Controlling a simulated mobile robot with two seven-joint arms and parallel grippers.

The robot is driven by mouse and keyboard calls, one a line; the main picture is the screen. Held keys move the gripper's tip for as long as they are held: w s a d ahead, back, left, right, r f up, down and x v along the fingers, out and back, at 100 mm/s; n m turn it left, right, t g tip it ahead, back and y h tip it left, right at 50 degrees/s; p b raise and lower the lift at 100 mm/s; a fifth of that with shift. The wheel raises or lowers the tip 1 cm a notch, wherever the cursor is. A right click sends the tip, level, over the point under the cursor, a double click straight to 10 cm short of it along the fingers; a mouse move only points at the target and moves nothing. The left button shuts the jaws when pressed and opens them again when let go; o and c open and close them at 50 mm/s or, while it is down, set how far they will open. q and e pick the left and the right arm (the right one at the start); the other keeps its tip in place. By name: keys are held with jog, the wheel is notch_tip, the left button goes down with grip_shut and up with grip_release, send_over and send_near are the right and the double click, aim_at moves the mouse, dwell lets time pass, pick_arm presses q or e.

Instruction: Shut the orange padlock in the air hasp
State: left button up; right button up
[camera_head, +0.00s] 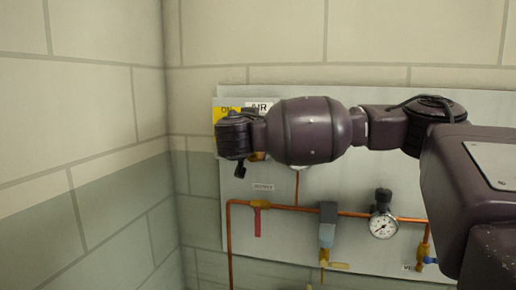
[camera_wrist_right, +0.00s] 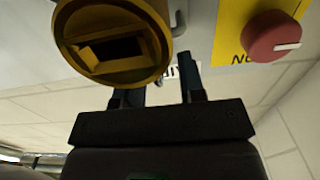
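My right gripper (camera_head: 240,168) is in front of the upper left part of the panel, and its arm hides much of what is behind it. In the right wrist view its two fingers (camera_wrist_right: 160,78) stand apart with nothing visible gripped between them. A dull gold-orange round body with a rectangular slot (camera_wrist_right: 114,42) is close to the camera and covers part of the left finger. I cannot tell whether it is the padlock or a fitting of the air line. I cannot clearly make out the padlock or the hasp. My left gripper is not in view.
The grey panel (camera_head: 345,195) carries copper pipe (camera_head: 300,208), a red-handled valve (camera_head: 258,218), a filter (camera_head: 327,225) and a gauge (camera_head: 383,224). A red knob (camera_wrist_right: 274,36) on a yellow plate is right of the fingers. A block wall (camera_head: 80,120) stands left; the space before it is clear.

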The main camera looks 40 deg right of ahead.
jog(key=shift+w+d, duration=0.1)
jog(key=shift+w, duration=0.05)
grip_shut()
dwell(0.5)
